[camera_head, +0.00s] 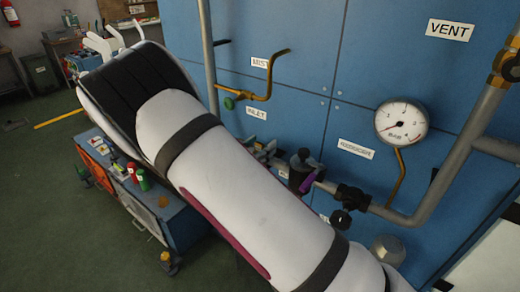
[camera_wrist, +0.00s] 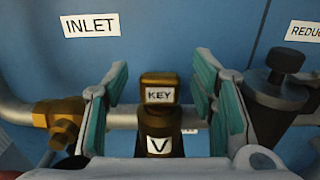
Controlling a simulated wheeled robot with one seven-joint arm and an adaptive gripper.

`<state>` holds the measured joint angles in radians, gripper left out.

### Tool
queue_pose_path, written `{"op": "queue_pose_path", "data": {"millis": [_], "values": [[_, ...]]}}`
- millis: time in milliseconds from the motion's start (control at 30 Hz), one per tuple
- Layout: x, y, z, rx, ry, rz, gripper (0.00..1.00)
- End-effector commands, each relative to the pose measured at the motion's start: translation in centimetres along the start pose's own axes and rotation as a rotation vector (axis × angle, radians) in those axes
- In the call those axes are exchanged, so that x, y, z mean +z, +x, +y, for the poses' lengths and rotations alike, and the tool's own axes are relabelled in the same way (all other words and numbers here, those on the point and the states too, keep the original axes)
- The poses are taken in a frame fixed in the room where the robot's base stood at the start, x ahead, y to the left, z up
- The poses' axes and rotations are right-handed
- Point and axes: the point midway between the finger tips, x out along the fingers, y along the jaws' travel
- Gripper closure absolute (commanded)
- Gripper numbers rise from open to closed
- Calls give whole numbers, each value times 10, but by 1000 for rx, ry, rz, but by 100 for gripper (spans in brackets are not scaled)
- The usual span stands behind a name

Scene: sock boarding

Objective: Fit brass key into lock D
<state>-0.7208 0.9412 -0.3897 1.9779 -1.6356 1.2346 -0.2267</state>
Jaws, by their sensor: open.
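A brass key (camera_wrist: 158,79) with a white KEY label stands upright in the middle of the wrist view. It sits on top of a darker brass body (camera_wrist: 159,122) labelled V, on the grey pipe line. My gripper (camera_wrist: 161,88) is open, with one teal-padded finger on each side of the key. Gaps show between the key and both pads, so I see no grip on it. Lock D is not identifiable in either view. In the head view my own arm hides the key and most of the gripper area.
A blue panel (camera_head: 300,60) stands behind, with a grey pipe (camera_wrist: 120,121) along it. A dark-knobbed fitting (camera_wrist: 280,85) is close right of the gripper, and a brass fitting (camera_wrist: 62,122) is left. A pressure gauge (camera_head: 402,122) and a blue cart (camera_head: 178,215) also show.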

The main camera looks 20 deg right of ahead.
Motion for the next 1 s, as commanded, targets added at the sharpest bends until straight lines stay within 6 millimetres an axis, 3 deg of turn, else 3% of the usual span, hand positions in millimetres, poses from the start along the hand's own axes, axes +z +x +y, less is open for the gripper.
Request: {"op": "queue_pose_path", "data": {"millis": [200, 400, 433, 767, 1000], "values": [[0, 1, 0, 1, 0, 1, 51], [0, 0, 0, 1, 0, 1, 96], [0, 0, 0, 1, 0, 1, 100], [1, 0, 0, 0, 1, 0, 100], [16, 0, 1, 0, 4, 0, 100]]}}
